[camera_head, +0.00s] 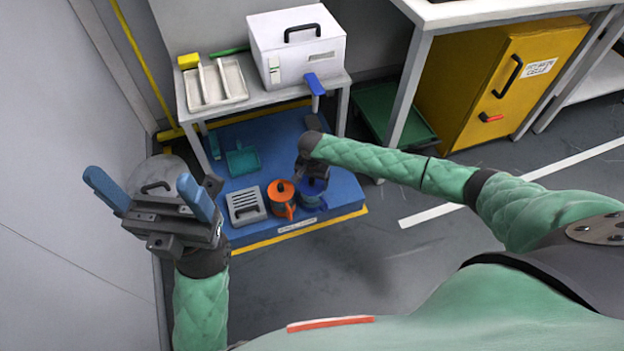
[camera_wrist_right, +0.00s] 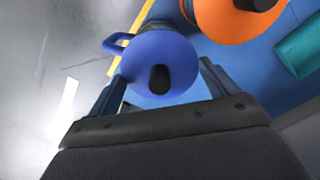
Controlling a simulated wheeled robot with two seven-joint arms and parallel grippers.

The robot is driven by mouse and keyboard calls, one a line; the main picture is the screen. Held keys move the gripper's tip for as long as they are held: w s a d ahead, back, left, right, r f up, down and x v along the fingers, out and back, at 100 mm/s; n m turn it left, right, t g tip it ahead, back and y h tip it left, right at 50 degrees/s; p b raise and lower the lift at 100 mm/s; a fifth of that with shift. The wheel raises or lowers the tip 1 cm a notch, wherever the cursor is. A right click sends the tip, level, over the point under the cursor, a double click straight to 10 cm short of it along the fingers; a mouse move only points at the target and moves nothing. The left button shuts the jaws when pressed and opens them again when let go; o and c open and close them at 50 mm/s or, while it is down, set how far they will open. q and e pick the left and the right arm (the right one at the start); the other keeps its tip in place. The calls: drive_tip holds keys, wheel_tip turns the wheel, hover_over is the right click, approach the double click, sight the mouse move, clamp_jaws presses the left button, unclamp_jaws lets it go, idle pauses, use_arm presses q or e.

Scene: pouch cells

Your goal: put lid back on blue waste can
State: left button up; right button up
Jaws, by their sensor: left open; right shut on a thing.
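The blue waste can (camera_head: 312,202) stands on the blue floor platform, next to the orange can. Its blue round lid (camera_wrist_right: 152,50) with a black knob (camera_wrist_right: 160,78) lies over the can's mouth; I cannot tell whether it sits fully on the rim. The can's side handle (camera_wrist_right: 113,42) sticks out beside the lid in the right wrist view. My right gripper (camera_wrist_right: 163,72) is shut on the lid, a finger on each side; in the head view it (camera_head: 312,178) is above the can. My left gripper (camera_head: 147,192) is open and empty, away at the left.
An orange can (camera_head: 281,191) with an orange lid stands close beside the blue one. A grey slotted box (camera_head: 245,205) and a teal dustpan (camera_head: 243,160) are on the platform (camera_head: 340,185). A low table with a white case (camera_head: 297,50) stands behind. The floor in front is clear.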

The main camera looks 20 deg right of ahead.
drive_tip(key=shift+f+p, duration=0.1)
drive_tip(key=shift+p, duration=1)
idle(0.9)
idle(0.3)
drive_tip(key=o, duration=0.9)
drive_tip(key=shift+r+p, duration=3.5)
drive_tip(key=shift+p, duration=0.95)
clamp_jaws()
